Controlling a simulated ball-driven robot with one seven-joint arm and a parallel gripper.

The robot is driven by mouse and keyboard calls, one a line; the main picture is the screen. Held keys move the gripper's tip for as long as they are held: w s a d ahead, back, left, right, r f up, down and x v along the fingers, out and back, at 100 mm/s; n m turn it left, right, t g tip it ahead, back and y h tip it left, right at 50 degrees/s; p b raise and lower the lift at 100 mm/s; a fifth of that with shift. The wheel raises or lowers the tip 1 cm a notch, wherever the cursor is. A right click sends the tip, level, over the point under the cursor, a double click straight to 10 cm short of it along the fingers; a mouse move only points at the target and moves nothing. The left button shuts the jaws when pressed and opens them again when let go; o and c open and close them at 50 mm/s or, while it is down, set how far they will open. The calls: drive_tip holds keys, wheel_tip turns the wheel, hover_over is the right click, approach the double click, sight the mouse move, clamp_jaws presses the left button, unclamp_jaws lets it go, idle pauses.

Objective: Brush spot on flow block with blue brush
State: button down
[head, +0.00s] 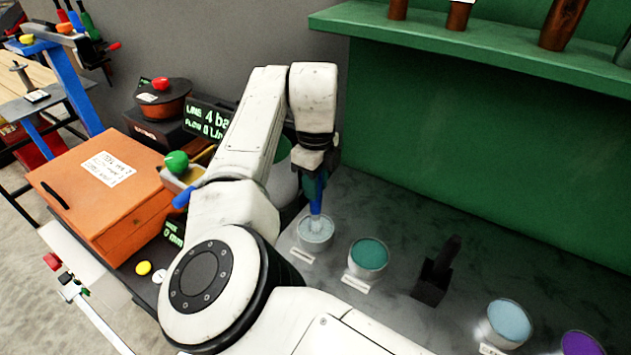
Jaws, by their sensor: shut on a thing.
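My gripper (317,170) is at the middle of the head view, pointing down and shut on a blue brush (317,196). The brush is held upright. Its lower end is at a small pot with pale grey-blue contents (315,230); I cannot tell how deep it reaches. I cannot make out the flow block or a spot on it; my arm covers much of the area to the left of the brush.
A teal pot (368,256), a black holder (436,275), a light blue pot (507,322) and a purple pot (582,344) stand on the grey bench (400,215). A green shelf (480,50) overhangs behind. An orange cabinet (110,190) stands left.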

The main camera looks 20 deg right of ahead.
idle(0.3)
drive_tip(key=shift+r+p, duration=2.85)
drive_tip(key=shift+r, duration=0.6)
